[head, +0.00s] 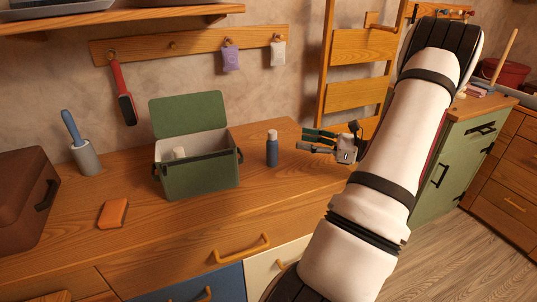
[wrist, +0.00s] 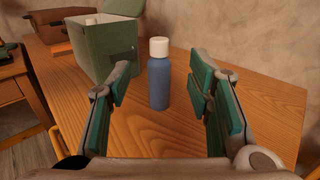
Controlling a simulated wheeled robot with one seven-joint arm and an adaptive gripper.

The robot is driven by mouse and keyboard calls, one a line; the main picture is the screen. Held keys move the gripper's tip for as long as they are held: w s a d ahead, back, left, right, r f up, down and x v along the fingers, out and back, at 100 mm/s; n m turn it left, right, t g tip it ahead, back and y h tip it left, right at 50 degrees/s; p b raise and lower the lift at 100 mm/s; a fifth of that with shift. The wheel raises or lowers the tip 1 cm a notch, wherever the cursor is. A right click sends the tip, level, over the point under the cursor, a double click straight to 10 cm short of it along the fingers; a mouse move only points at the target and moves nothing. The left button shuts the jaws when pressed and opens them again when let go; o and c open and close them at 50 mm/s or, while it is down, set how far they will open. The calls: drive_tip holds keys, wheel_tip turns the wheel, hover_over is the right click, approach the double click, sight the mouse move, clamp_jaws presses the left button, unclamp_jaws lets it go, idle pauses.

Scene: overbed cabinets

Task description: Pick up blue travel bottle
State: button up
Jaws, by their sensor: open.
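The blue travel bottle (head: 272,150) stands upright on the wooden counter, just right of the green box in the head view. In the wrist view the bottle (wrist: 159,80) has a white cap and stands ahead of my gripper, in line with the gap between the fingers. My gripper (head: 318,140) is to the right of the bottle in the head view, with its green-padded fingers pointing left towards it. In the wrist view my gripper (wrist: 158,88) is open and empty, one finger on each side of the bottle in the picture. I see no contact with the bottle.
An open green box (head: 200,178) with a white-topped item inside stands left of the bottle. An orange sponge (head: 113,213), a lint roller (head: 82,150) and a brown case (head: 22,200) are farther left. The counter (head: 240,205) is clear in front of the bottle.

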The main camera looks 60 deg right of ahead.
sight(272, 131)
drive_tip(key=b+x, duration=0.1)
drive_tip(key=x, duration=1)
drive_tip(key=shift+r, duration=0.15)
clamp_jaws()
